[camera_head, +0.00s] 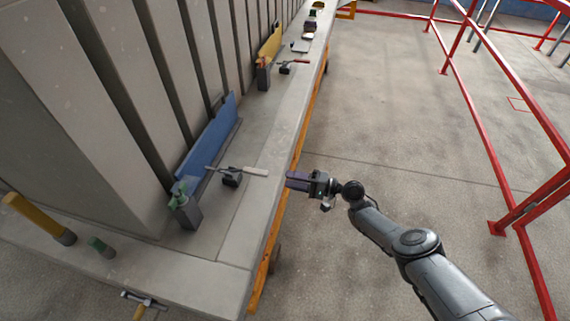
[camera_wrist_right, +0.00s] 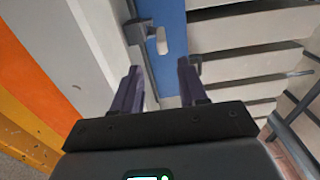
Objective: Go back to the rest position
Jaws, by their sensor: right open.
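My right gripper (camera_head: 298,180) is off the edge of the mould bench, its fingers pointing left toward a clamp (camera_head: 232,178) with a light handle. In the right wrist view, its two dark fingers (camera_wrist_right: 160,88) stand apart with nothing between them. That view also shows the clamp (camera_wrist_right: 147,34) ahead, beside the blue panel (camera_wrist_right: 172,60). The gripper and clamp are apart. My left gripper is in neither view.
The blue side panel (camera_head: 210,140) stands on the grey bench ledge (camera_head: 245,215). A green-topped block (camera_head: 184,208) stands at its near end. A yellow panel (camera_head: 270,45) and more clamps are farther along. Red railings (camera_head: 480,130) stand at right. Open concrete floor (camera_head: 400,130) lies between.

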